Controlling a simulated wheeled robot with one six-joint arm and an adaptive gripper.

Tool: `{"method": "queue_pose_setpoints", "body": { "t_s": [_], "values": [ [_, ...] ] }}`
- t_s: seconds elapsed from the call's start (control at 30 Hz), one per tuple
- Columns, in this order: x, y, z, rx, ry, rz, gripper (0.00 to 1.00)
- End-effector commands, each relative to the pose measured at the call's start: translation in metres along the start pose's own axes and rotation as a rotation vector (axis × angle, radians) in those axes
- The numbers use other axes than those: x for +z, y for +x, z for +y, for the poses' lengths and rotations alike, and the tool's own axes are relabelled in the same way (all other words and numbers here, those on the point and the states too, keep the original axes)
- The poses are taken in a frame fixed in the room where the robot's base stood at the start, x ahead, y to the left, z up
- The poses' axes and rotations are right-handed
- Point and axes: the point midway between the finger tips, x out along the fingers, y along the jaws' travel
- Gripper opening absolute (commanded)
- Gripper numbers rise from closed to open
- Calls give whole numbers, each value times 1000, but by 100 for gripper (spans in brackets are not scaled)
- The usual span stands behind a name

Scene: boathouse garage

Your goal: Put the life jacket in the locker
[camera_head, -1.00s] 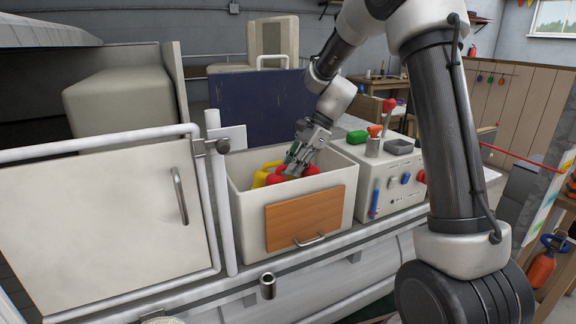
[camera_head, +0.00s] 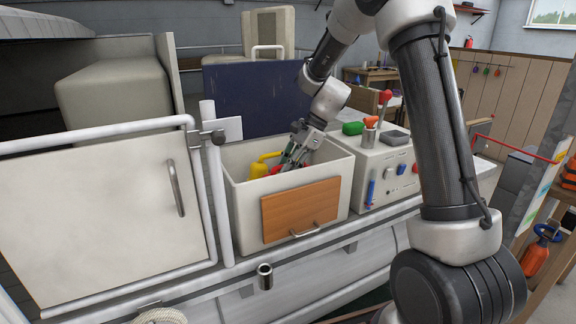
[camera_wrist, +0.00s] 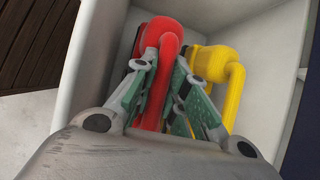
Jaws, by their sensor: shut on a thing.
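A red, rounded, loop-shaped thing (camera_wrist: 168,62), seemingly the life jacket, lies in the open white locker (camera_head: 247,218). My gripper (camera_head: 288,163) reaches down inside the locker. In the wrist view my gripper (camera_wrist: 165,66) has its fingers on either side of the red loop and is shut on it. A yellow rounded thing with a bent tube (camera_wrist: 234,88) lies just right of it in the wrist view. It also shows at the locker's left side in the head view (camera_head: 262,166). The locker walls and my fingers hide most of the red thing in the head view.
The dark blue lid (camera_head: 245,95) stands open behind the locker. A control box (camera_head: 385,180) with levers and knobs stands right of it. A white rail and panel (camera_head: 90,215) are on the left. A short metal tube (camera_head: 265,276) stands in front.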

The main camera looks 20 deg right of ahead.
Motion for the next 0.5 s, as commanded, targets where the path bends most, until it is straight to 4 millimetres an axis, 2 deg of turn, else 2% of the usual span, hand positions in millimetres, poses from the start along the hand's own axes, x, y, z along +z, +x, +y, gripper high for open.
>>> {"method": "queue_pose_setpoints", "body": {
  "t_s": [0.43, 0.47, 0.5],
  "values": [
    [-2, 4, 0, 0, 0, 0, 0],
    [-2, 4, 0, 0, -1, 0, 18],
    [-2, 4, 0, 0, -1, 0, 26]
  ]
}}
